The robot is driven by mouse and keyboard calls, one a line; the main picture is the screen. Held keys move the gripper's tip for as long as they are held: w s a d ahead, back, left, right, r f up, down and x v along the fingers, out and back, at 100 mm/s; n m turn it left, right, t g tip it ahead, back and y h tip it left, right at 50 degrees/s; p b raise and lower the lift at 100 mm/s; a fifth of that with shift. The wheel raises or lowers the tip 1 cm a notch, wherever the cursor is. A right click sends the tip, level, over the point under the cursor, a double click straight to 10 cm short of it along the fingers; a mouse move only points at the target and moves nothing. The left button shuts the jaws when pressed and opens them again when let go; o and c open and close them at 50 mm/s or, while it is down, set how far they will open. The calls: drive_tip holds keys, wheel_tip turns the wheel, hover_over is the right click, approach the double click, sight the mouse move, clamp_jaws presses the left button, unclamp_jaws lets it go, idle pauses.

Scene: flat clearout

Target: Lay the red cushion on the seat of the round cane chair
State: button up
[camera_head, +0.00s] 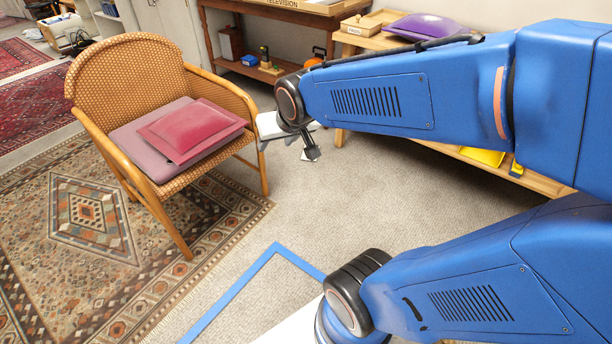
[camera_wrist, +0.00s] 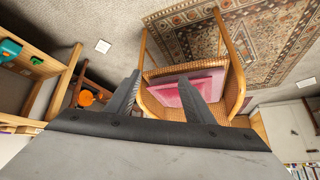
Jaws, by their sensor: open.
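The red cushion (camera_head: 192,130) lies on a flat mauve pad (camera_head: 133,142) on the seat of the round cane chair (camera_head: 122,72). It rests a little off-centre, towards the chair's right side. My gripper (camera_head: 309,156) hangs in the air to the right of the chair, apart from the cushion. In the wrist view its two fingers (camera_wrist: 158,98) are spread and nothing is between them. The red cushion (camera_wrist: 203,90) shows there beyond the right finger, which hides part of it, on the cane chair (camera_wrist: 237,85).
A patterned rug (camera_head: 60,270) lies under the chair. A wooden table with a "TELEVISION" label (camera_head: 282,3) stands behind. A purple cushion (camera_head: 425,26) lies on a low wooden bench (camera_head: 372,42) at the back right. Blue tape (camera_head: 232,297) marks the open carpet in front.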

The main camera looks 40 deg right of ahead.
drive_tip(key=s+a+r+n+g, duration=0.1)
drive_tip(key=s+n+g, duration=0.1)
drive_tip(key=s, duration=1.3)
drive_tip(key=shift+s+a+g+y, duration=0.25)
drive_tip(key=shift+a+g+y, duration=0.05)
drive_tip(key=shift+a, duration=0.05)
